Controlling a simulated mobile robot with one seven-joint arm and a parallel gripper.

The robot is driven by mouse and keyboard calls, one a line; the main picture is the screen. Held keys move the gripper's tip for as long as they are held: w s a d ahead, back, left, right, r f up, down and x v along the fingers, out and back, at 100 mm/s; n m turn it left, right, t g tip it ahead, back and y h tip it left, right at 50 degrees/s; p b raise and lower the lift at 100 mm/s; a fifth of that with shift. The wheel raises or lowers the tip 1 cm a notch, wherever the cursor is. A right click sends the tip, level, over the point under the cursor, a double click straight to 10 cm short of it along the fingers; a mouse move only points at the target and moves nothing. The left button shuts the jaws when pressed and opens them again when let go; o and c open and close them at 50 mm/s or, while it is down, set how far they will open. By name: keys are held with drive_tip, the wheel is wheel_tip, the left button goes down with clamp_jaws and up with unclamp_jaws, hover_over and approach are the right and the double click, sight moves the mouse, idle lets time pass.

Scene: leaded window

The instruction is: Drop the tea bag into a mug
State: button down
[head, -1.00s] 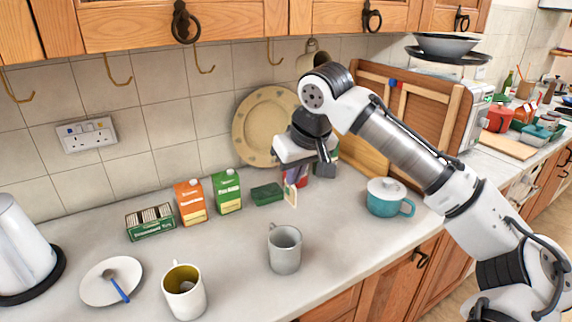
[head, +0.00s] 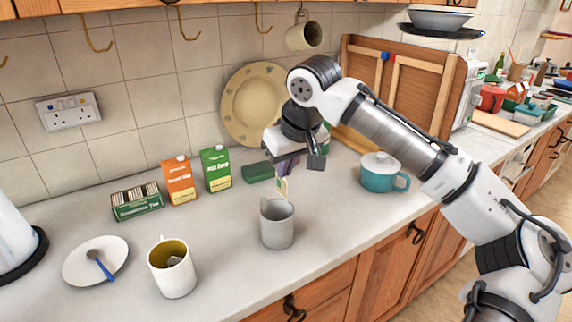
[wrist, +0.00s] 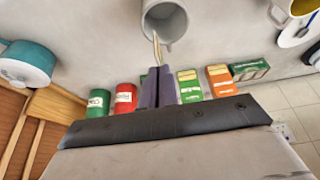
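My gripper (head: 286,171) is shut on a small pale tea bag (head: 283,187), which hangs below the fingertips. The bag is just above the back rim of a plain grey mug (head: 277,230). In the wrist view the purple-grey fingers (wrist: 157,72) are together, and the thin tea bag (wrist: 156,48) reaches over the mug's opening (wrist: 164,24). I cannot tell whether its lower edge is inside the rim. A white mug with a yellow inside (head: 174,276) stands to the left with something pale in it.
A tea box (head: 137,206), an orange carton (head: 178,182) and a green carton (head: 215,170) line the wall. A plate with a blue spoon (head: 75,262) lies left. A teal lidded pot (head: 377,179) is right. Bare counter surrounds the grey mug.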

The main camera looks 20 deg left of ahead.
drive_tip(key=c, duration=1.6)
unclamp_jaws()
drive_tip(key=shift+r, duration=0.1)
drive_tip(key=b+v, duration=0.2)
drive_tip(key=v, duration=1.1)
drive_tip(key=shift+r, duration=0.3)
